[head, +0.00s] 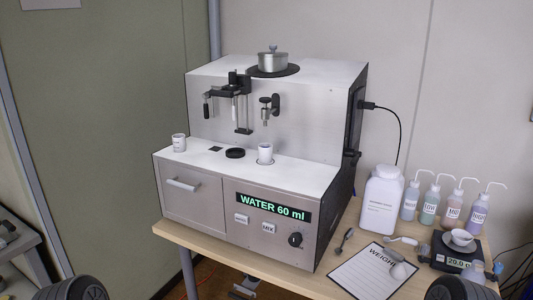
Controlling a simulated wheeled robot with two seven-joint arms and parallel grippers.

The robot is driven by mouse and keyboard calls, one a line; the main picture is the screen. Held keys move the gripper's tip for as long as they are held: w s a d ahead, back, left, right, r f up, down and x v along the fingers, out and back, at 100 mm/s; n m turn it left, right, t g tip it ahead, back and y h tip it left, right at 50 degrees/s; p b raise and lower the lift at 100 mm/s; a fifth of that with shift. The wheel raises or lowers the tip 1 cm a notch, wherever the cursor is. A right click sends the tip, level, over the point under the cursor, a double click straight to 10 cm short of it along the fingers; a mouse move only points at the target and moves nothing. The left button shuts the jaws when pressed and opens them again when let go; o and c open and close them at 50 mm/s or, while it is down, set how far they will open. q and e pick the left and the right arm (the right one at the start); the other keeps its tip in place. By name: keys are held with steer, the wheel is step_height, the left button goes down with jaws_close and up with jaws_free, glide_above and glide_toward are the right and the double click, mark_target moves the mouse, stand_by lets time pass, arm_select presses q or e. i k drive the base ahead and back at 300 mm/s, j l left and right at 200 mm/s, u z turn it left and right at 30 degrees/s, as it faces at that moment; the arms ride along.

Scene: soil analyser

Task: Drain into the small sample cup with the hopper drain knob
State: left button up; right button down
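The soil analyser (230,222) is a white and steel machine on a wooden table. A lidded metal pot (272,62), which looks like the hopper, sits on a black disc on its top. A small spout with a dark knob (276,101) sticks out of the upright face below the pot. A small white cup (265,150) stands upright on the white deck below that spout; its contents cannot be seen. A second white cup (179,142) with a label stands at the deck's left end. Neither gripper shows; only dark rounded parts of my arms show at the bottom edge.
The display (273,207) reads "WATER 60 ml", above buttons and a black dial (295,240). A black-handled lever assembly (240,100) is left of the spout. A white jar (381,200), several wash bottles, a scale (455,252) and a "WEIGH" sheet (360,277) crowd the right side.

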mark_target(264, 100)
steer(key=i+j, duration=0.75)
steer(key=i+j+z, duration=0.15)
steer(key=z, duration=1.4)
